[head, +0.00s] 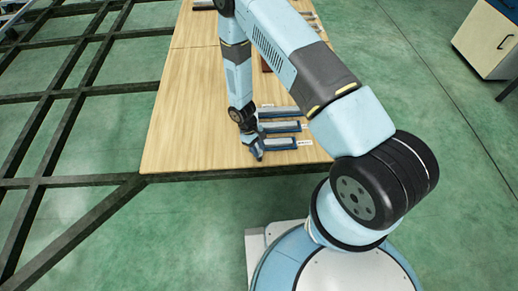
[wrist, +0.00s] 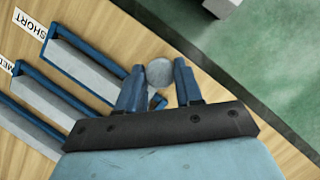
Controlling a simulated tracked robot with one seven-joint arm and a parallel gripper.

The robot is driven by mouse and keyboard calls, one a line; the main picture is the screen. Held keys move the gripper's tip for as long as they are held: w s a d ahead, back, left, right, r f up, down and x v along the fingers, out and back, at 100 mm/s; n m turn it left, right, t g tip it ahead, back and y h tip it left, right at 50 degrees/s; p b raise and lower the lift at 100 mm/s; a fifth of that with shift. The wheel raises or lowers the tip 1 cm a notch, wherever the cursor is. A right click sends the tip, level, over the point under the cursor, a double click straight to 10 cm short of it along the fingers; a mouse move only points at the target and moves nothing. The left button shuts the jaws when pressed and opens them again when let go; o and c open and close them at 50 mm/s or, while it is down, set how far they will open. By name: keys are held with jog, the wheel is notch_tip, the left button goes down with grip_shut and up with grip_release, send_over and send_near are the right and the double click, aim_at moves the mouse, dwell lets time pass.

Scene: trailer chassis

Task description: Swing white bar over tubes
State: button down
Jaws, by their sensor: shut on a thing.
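My gripper (wrist: 159,75) is shut on a round grey piece (wrist: 158,72), seen between the two blue fingers in the wrist view. It may be the end or knob of a bar; its full shape is hidden. In the head view, my gripper (head: 258,153) is low over the table's near edge, at the left end of the nearest tray. Long grey-white pieces, perhaps the tubes, lie in blue-edged trays; the nearest tray (head: 280,144) also shows beside the SHORT label in the wrist view (wrist: 85,68). I cannot single out a white bar for certain.
The wooden table (head: 190,110) is clear left of the trays. Two more trays lie behind the nearest one. A dark metal frame (head: 75,97) stands at the left, over green floor. My arm hides part of the table's right side. A cabinet (head: 488,38) stands far right.

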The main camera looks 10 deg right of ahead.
dwell(0.3)
jog(key=c, duration=0.8)
grip_release()
jog(key=v, duration=1.3)
jog(key=shift+w+a+r, duration=0.15)
jog(key=shift+r, duration=0.1)
